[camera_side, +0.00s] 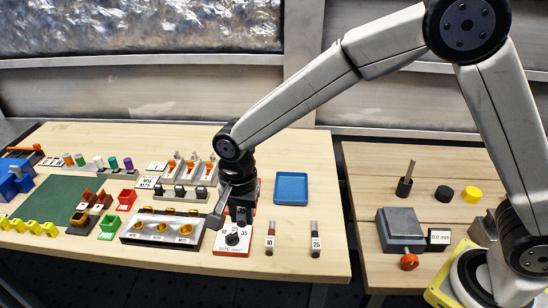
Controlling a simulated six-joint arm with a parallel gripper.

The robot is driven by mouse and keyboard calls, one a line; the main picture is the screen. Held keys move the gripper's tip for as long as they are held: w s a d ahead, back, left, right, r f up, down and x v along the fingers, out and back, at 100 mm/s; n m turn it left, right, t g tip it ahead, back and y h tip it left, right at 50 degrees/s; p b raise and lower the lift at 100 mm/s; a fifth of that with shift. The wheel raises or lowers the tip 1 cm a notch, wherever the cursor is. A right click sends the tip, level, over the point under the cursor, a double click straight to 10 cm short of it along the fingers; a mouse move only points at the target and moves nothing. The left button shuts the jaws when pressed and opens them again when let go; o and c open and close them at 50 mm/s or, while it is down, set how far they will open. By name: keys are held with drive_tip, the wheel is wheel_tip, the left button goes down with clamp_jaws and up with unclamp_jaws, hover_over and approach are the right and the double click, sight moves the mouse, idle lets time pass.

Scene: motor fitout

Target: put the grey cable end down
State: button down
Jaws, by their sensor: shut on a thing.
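My gripper (238,213) points down just behind a white box with a black dial (233,237), at the front of the wooden table. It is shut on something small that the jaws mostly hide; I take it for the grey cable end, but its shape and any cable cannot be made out. A grey angled piece (217,209) shows at the left of the jaws; I cannot tell whether it is part of the gripper or of what it holds. Whether the held thing touches the box or table cannot be told.
A grey tray with gold rings (162,240) stands close left of the gripper. A blue tray (291,189) lies to the right, with two small upright labelled pieces (270,238) in front. Small coloured bins (108,227) and pegs fill the left. Bare wood (330,262) lies at the front right.

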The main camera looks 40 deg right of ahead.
drive_tip(key=s+d+m, duration=0.1)
drive_tip(key=s+d, duration=0.1)
drive_tip(key=d, duration=0.8)
drive_tip(key=s+d+m, duration=0.2)
drive_tip(key=d, duration=0.9)
drive_tip(key=shift+f, duration=0.4)
drive_tip(key=shift+w+d, duration=0.1)
drive_tip(key=w+f, duration=0.2)
drive_tip(key=w, duration=0.2)
drive_tip(key=w+f, duration=0.3)
drive_tip(key=w, duration=0.1)
drive_tip(key=w+f, duration=0.3)
drive_tip(key=w, duration=0.1)
drive_tip(key=shift+w, duration=0.1)
drive_tip(key=shift+w+f, duration=0.55)
drive_tip(key=shift+f, duration=0.15)
